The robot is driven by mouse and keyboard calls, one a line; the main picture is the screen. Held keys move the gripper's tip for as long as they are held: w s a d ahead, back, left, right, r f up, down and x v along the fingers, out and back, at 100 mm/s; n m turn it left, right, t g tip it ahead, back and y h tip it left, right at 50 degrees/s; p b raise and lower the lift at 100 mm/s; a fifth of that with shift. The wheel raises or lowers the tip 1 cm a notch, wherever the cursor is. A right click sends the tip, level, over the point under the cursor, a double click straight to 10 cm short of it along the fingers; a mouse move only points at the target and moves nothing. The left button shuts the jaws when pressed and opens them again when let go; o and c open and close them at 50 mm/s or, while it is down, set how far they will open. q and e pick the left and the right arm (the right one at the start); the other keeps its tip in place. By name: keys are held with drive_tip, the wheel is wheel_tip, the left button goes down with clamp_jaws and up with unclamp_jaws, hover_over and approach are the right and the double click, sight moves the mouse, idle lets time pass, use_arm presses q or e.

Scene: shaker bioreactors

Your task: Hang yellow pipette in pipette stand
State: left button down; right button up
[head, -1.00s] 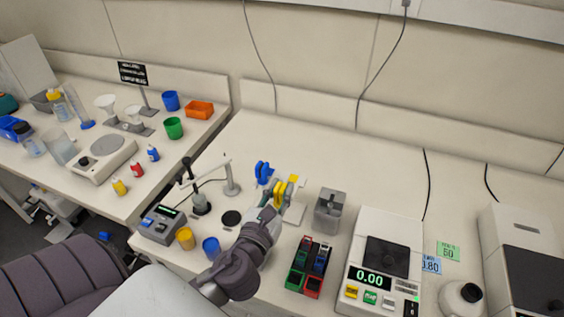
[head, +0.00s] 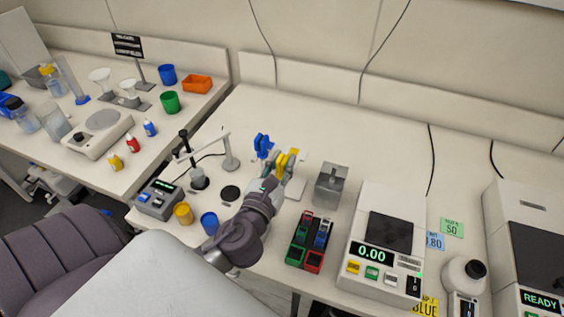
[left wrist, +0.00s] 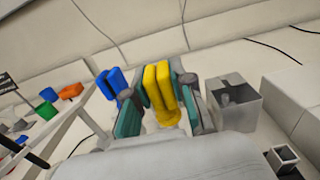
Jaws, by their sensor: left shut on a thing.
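My left gripper (head: 273,182) is shut on the yellow pipette (head: 288,160). In the left wrist view the yellow pipette (left wrist: 158,86) stands roughly upright between the two teal-padded fingers (left wrist: 160,100). The pipette stand's pale base (head: 297,189) shows just right of the gripper in the head view. The blue pipette (head: 262,145) is at the stand, left of the yellow one, and also shows in the left wrist view (left wrist: 108,84). The gripper and pipettes hide most of the stand's holder. I cannot tell whether the yellow pipette touches it. My right gripper is not in view.
A grey metal box (head: 331,185) stands right of the stand. The bench behind the stand is clear.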

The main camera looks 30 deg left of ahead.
use_arm(q)
drive_tip(key=shift+w+a, duration=0.1)
drive_tip(key=shift+w, duration=0.2)
drive_tip(key=shift+w+p, duration=0.3)
drive_tip(key=shift+w, duration=0.05)
drive_tip(key=shift+w+a, duration=0.15)
drive_tip(key=shift+w, duration=0.25)
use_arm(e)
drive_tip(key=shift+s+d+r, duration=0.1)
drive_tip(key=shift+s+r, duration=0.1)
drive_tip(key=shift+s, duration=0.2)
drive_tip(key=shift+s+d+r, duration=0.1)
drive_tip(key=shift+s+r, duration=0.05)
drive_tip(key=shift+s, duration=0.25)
use_arm(q)
drive_tip(key=shift+p+x, duration=0.6)
drive_tip(key=shift+x, duration=0.9)
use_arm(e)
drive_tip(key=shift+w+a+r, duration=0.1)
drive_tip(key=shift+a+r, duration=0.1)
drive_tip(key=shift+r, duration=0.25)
use_arm(q)
drive_tip(key=shift+w, duration=0.2)
drive_tip(key=shift+f, duration=0.45)
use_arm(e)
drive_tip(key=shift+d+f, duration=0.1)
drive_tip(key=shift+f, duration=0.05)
